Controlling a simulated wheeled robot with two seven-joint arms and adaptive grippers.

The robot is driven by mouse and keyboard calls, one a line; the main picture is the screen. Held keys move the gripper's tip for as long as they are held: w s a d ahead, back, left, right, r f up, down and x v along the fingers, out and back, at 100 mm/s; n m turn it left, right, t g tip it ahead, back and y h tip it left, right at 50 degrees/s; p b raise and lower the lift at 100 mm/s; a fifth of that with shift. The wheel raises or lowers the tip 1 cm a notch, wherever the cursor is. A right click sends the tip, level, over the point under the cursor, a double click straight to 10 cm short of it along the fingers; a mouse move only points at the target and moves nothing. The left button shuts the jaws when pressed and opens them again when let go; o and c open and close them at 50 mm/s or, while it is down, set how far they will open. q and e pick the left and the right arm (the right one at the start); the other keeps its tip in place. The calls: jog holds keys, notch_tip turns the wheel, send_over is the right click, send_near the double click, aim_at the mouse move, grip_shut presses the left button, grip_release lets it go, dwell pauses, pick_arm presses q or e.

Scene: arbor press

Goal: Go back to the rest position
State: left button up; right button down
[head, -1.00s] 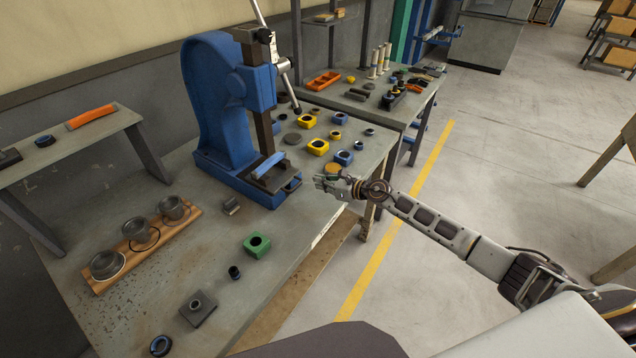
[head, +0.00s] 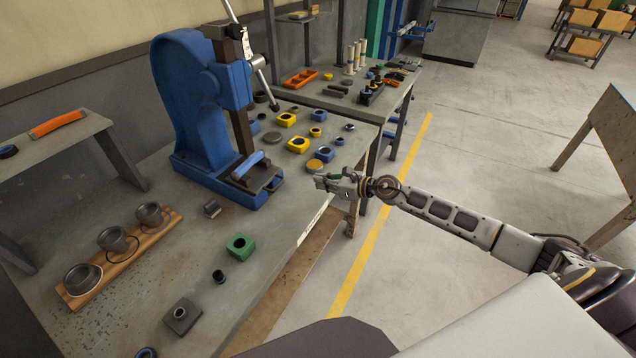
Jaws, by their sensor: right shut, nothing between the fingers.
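My right gripper (head: 322,183) is shut and empty. It is at the right front edge of the press table, to the right of the blue arbor press (head: 190,110). My right arm reaches in from the lower right over the floor. The press stands upright on the grey table, its silver lever (head: 247,45) leaning up to the left. A round tan-topped piece (head: 315,166) lies on the table just behind the gripper. My left gripper is not in view.
A green block (head: 240,247), a grey square block (head: 182,315) and a wooden board (head: 125,258) with three metal cups are on the near table. Several yellow and blue blocks lie behind the gripper.

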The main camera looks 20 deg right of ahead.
jog(key=shift+m, duration=0.3)
dwell(0.5)
